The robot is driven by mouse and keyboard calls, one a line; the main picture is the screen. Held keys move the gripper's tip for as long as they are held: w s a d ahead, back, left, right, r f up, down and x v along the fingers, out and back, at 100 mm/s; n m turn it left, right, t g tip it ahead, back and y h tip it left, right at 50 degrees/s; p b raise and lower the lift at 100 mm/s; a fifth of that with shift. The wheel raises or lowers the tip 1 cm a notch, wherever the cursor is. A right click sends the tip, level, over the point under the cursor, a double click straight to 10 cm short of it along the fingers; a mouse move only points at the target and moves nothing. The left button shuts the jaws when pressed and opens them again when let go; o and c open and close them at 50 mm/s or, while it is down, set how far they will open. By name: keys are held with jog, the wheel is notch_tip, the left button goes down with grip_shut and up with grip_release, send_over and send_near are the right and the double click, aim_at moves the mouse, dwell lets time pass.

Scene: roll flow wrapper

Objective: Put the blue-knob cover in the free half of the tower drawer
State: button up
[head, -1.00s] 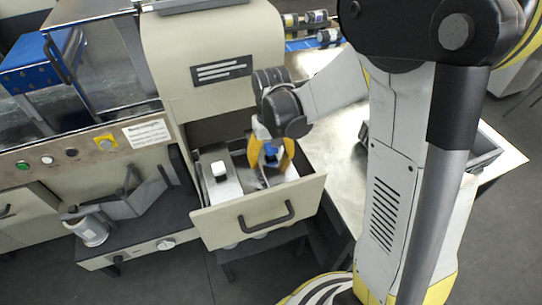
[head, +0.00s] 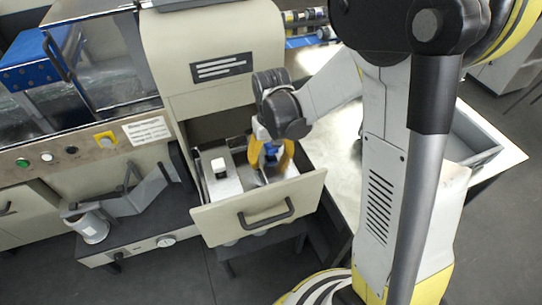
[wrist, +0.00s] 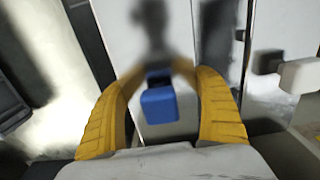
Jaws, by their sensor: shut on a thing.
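The open tower drawer (head: 262,212) is pulled out toward the front. A cover with a white knob (head: 219,167) lies in its left half; that knob also shows at the right of the wrist view (wrist: 299,75). My gripper (head: 270,160), with yellow fingers, points down into the right half. It is shut on the blue-knob cover, whose blue knob (head: 271,151) sits between the fingers. The knob is also between the fingers in the wrist view (wrist: 159,106). The fingers and drawer front hide much of this cover, so I cannot tell whether it touches the drawer floor.
The tower's body (head: 222,80) stands right above the drawer. A bright metal tabletop (head: 328,150) lies to the right, with a grey tray (head: 472,140) on it behind my arm. A lower shelf (head: 125,232) at left holds a metal can (head: 92,228).

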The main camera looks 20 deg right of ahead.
jog(key=shift+f, duration=0.35)
jog(key=o, duration=1.4)
jog(key=shift+o, duration=0.2)
notch_tip(320, 180, up, 12)
jog(key=s+r+t, duration=0.3)
jog(key=s, duration=0.3)
jog(key=s+r+t, duration=0.2)
jog(key=s+t, duration=0.2)
jog(key=s, duration=0.2)
jog(key=shift+s+r, duration=0.35)
jog(key=shift+r, duration=0.05)
